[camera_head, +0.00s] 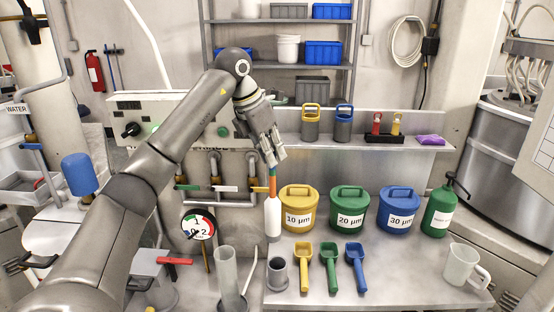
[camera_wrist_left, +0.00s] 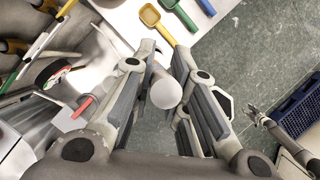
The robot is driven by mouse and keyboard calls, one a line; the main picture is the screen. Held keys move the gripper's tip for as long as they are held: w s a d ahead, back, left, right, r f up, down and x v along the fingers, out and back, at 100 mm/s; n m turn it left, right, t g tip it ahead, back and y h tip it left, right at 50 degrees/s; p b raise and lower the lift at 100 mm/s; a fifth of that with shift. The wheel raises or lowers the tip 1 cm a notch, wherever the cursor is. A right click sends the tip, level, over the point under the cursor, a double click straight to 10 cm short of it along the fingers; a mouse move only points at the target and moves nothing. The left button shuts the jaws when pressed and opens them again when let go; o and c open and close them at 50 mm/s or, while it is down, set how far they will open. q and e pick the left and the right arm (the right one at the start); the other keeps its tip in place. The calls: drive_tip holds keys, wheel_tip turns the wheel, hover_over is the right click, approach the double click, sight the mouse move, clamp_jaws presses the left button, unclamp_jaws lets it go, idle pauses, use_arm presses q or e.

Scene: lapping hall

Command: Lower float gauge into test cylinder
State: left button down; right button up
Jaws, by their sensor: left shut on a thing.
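My left gripper (camera_head: 273,155) is shut on the float gauge (camera_head: 273,218), which has a thin stem with orange and green bands and a white bulb below. The gauge hangs about upright above the bench, in front of the bins. In the left wrist view, the gauge's white bulb (camera_wrist_left: 166,92) shows between the fingers of my left gripper (camera_wrist_left: 163,72). The clear test cylinder (camera_head: 228,272) stands upright on the bench, left of and nearer than the gauge. The gauge is outside the cylinder. What seems to be my right gripper (camera_wrist_left: 258,116) shows small in the left wrist view.
Yellow (camera_head: 299,210), green (camera_head: 349,213) and blue (camera_head: 397,213) lidded bins stand behind several scoops (camera_head: 329,268). A grey cup (camera_head: 277,275) stands right of the cylinder. A dial (camera_head: 198,224) and red-handled valve (camera_head: 174,261) are left. A clear jug (camera_head: 461,264) stands at right.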

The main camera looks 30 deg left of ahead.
use_arm(q)
drive_tip(key=s+a+f, duration=0.2)
drive_tip(key=s+a, duration=0.1)
drive_tip(key=a, duration=0.4)
drive_tip(key=s+a+f, duration=0.3)
drive_tip(key=a, duration=0.5)
drive_tip(key=shift+s, duration=0.25)
